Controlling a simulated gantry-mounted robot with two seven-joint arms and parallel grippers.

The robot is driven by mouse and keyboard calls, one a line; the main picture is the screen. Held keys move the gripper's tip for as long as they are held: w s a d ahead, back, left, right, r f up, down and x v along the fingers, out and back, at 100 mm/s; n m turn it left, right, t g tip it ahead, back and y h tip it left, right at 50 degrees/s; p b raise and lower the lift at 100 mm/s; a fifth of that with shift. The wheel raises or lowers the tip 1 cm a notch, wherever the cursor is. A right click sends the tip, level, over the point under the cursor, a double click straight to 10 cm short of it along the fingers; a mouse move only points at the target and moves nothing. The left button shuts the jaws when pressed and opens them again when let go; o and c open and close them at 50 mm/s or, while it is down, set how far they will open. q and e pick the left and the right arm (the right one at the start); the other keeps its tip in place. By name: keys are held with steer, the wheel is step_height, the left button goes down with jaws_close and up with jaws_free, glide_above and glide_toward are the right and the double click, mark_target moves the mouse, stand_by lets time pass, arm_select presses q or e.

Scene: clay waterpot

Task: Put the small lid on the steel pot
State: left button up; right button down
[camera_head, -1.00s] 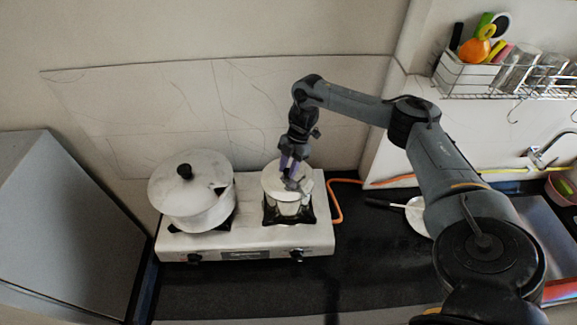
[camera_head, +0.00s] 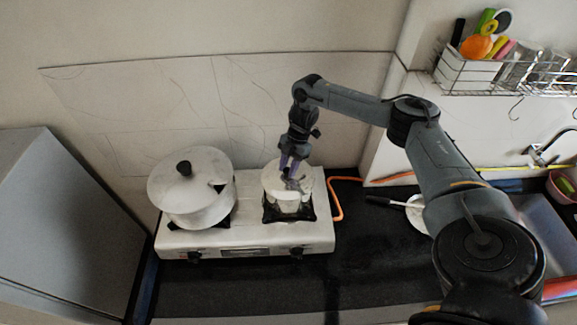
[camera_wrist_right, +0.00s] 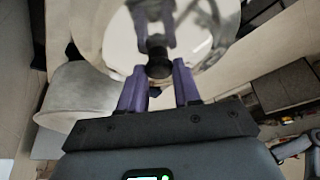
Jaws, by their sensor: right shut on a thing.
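The steel pot (camera_head: 289,206) stands on the right burner of the stove. The small lid (camera_head: 273,181) is at the pot's mouth, under my right gripper (camera_head: 291,181). In the right wrist view, the lid (camera_wrist_right: 120,38) is a shiny pale disc with a dark round knob (camera_wrist_right: 158,66). The purple fingers of my right gripper (camera_wrist_right: 159,88) are on either side of this knob, shut on it. I cannot tell whether the lid rests fully on the rim. My left gripper is not in view.
A large white pot (camera_head: 190,205) with its own black-knobbed lid stands on the left burner, close by. The white stove (camera_head: 245,240) sits on a dark counter (camera_head: 240,285). An orange hose (camera_head: 335,205) runs right. A wire rack (camera_head: 500,90) hangs upper right.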

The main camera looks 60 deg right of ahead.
steer(key=shift+d+f, duration=0.1)
steer(key=shift+f, duration=0.25)
stand_by(0.6)
steer(key=c, duration=0.7)
jaws_free()
steer(key=shift+r, duration=0.1)
steer(key=shift+d+r, duration=0.15)
steer(key=shift+r, duration=0.35)
steer(key=shift+p+v, duration=2.2)
steer(key=shift+v, duration=2.7)
